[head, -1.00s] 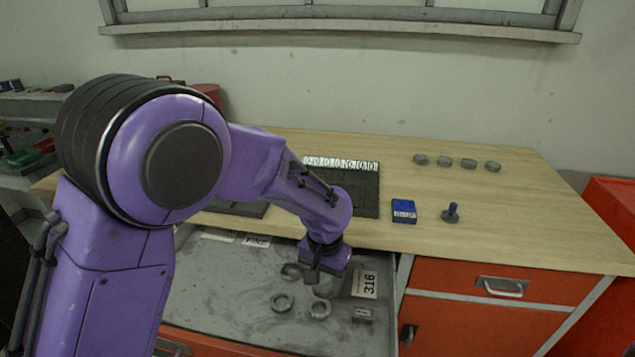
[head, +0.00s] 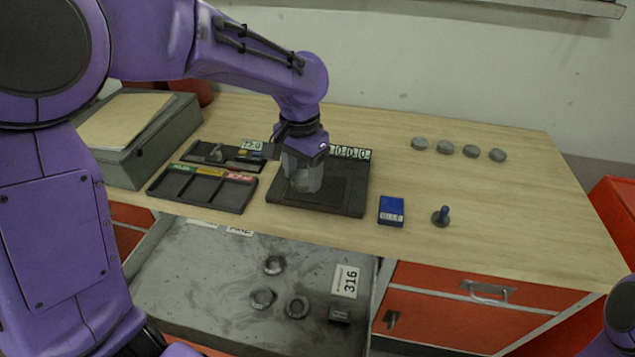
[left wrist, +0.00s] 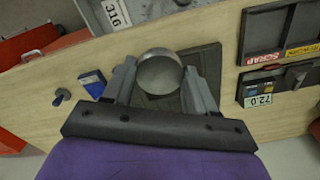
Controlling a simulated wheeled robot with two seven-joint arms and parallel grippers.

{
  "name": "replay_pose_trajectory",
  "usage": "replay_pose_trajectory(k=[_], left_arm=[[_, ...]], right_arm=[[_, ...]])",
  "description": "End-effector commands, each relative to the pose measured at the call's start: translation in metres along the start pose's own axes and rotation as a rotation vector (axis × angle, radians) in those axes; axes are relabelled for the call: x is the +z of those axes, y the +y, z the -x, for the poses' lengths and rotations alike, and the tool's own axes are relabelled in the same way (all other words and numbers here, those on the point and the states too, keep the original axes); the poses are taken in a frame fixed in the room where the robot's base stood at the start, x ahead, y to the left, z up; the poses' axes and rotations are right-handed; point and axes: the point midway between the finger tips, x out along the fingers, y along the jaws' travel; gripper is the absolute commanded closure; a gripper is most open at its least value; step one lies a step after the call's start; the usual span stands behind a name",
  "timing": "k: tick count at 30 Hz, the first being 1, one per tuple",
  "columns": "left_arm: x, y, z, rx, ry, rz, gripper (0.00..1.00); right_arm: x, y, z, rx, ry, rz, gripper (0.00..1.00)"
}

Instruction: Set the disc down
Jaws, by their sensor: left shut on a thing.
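My left gripper (head: 303,178) is over the dark square pad (head: 348,198) on the bench. In the left wrist view the gripper (left wrist: 160,82) is shut on a round grey metal disc (left wrist: 160,74), with one finger on each side of it. In the head view the fingers hide most of the disc. The pad also shows behind the disc in the left wrist view (left wrist: 205,62). I cannot tell whether the disc touches the pad. My right gripper is not in view.
A tray with green, yellow and red labels (head: 203,203) lies left of the pad. A blue box (head: 391,211) and a blue-handled tool (head: 441,216) lie right. Several grey discs (head: 471,151) stand at the back right. An open drawer (head: 200,290) below holds several rings.

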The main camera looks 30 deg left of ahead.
Motion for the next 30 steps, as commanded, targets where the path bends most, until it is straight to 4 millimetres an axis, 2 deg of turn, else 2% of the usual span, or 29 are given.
replay_pose_trajectory(k=[1,6,12,17,21,24,30], left_arm=[[-0.013,-0.005,0.002,0.002,-0.001,0.002,0.89],[-0.053,-0.024,-0.020,0.001,-0.004,0.001,0.89],[-0.082,-0.036,-0.060,0.001,-0.001,-0.002,0.89],[-0.093,-0.042,-0.077,0.001,-0.001,-0.001,0.89],[-0.093,-0.042,-0.098,0.001,-0.003,-0.001,0.89],[-0.093,-0.042,-0.107,0.000,0.001,-0.001,0.89],[-0.093,-0.042,-0.109,0.000,0.002,-0.001,0.89]], right_arm=[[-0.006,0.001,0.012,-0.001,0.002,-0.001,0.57],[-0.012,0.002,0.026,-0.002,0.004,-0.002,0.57],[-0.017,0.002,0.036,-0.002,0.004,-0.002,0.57],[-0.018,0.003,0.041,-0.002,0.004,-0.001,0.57],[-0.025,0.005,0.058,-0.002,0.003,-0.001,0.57],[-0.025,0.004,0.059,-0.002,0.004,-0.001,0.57],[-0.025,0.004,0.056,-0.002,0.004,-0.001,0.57]])
